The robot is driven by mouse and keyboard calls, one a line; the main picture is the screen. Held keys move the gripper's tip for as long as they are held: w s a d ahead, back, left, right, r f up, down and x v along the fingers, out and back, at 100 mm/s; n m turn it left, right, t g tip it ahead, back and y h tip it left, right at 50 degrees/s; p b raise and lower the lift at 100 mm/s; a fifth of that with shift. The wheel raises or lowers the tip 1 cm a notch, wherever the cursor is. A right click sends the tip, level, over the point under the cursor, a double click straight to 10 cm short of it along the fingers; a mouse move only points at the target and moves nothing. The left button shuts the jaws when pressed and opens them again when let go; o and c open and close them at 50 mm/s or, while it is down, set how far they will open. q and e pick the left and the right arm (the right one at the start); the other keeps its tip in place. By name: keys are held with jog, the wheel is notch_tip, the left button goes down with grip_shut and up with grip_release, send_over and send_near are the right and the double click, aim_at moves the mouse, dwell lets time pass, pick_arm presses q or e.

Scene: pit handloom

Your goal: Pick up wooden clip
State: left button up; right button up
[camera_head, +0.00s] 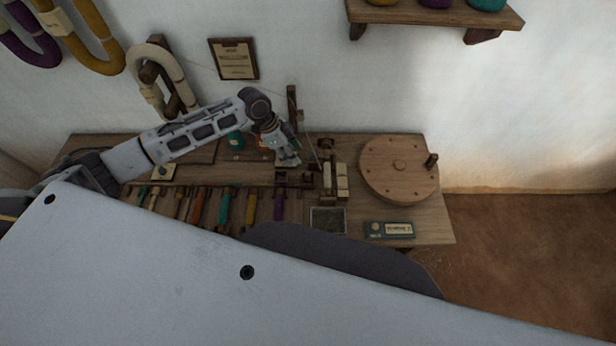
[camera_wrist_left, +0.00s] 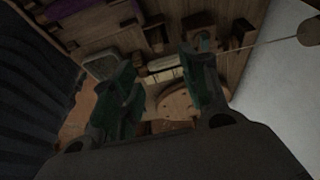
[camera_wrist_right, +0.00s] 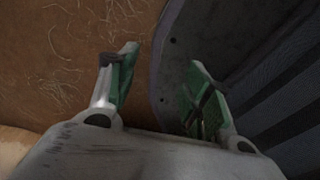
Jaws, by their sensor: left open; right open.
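I cannot single out the wooden clip with certainty; several small wooden pieces sit on the wooden table (camera_head: 436,228). My left gripper (camera_head: 290,158) is above the table's middle, left of a small wooden stand (camera_head: 327,172) with pale cream pieces (camera_head: 342,182) beside it. In the left wrist view the left gripper (camera_wrist_left: 162,60) is open, with nothing held between its green-padded fingers. The cream pieces (camera_wrist_left: 165,64) show beyond the gap, with small dark wooden blocks around them. My right gripper (camera_wrist_right: 163,58) is open and empty over brown ground, and does not show in the head view.
A round wooden disc (camera_head: 395,165) with a peg stands at the table's right. A shallow tray (camera_head: 313,222) and a teal labelled box (camera_head: 390,230) lie at the near edge. A row of coloured bobbins (camera_head: 223,208) lies left. A wall shelf (camera_head: 430,15) hangs above.

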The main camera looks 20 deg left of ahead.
pick_arm(q)
send_over(307, 173)
jog(key=a, duration=0.2)
notch_tip(307, 173, down, 8)
jog(key=shift+s+d+r, duration=0.1)
jog(key=shift+s+r, duration=0.05)
jog(key=shift+r, duration=0.05)
jog(key=shift+f, duration=0.2)
jog(key=shift+d, duration=0.1)
jog(key=shift+d+f, duration=0.2)
jog(key=shift+f, duration=0.3)
jog(key=x, duration=0.2)
jog(key=shift+d+f, duration=0.2)
jog(key=shift+f, duration=0.05)
jog(key=shift+d+f, duration=0.2)
jog(key=shift+f, duration=0.45)
jog(key=shift+c, duration=0.3)
pick_arm(e)
jog(key=shift+w+a+r, duration=0.1)
jog(key=shift+w+r, duration=0.15)
pick_arm(q)
jog(key=c, duration=0.8)
